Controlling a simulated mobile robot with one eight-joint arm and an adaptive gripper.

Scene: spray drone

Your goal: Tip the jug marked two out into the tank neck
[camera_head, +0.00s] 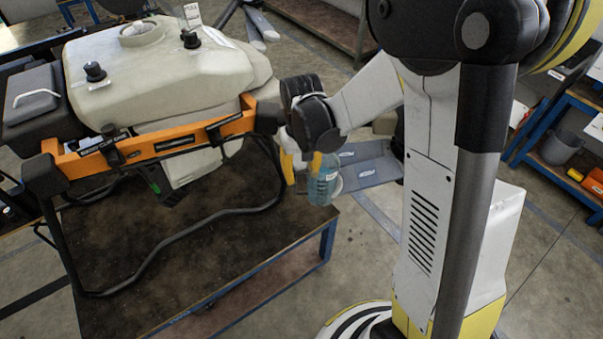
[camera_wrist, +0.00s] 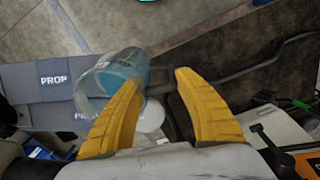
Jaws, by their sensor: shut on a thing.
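A clear jug (camera_head: 323,184) with blue liquid hangs at my gripper (camera_head: 304,166), roughly upright, beyond the right end of the drone frame. It also shows in the wrist view (camera_wrist: 120,72), beside the left yellow finger. My gripper (camera_wrist: 159,79) is shut on it; the exact grip is partly hidden. A small label shows on the jug, but its mark is too small to read. The cream tank (camera_head: 165,70) sits on the drone at upper left, and its round tank neck (camera_head: 141,32) is on top. The jug is right of the neck and lower in the picture.
The drone's orange frame (camera_head: 160,143) and black landing legs stand on a dark-topped table (camera_head: 235,255). Black fittings (camera_head: 94,71) rise from the tank top. A grey strip marked PROP (camera_wrist: 52,80) lies behind the jug. A blue shelf with a bucket (camera_head: 560,148) stands at right.

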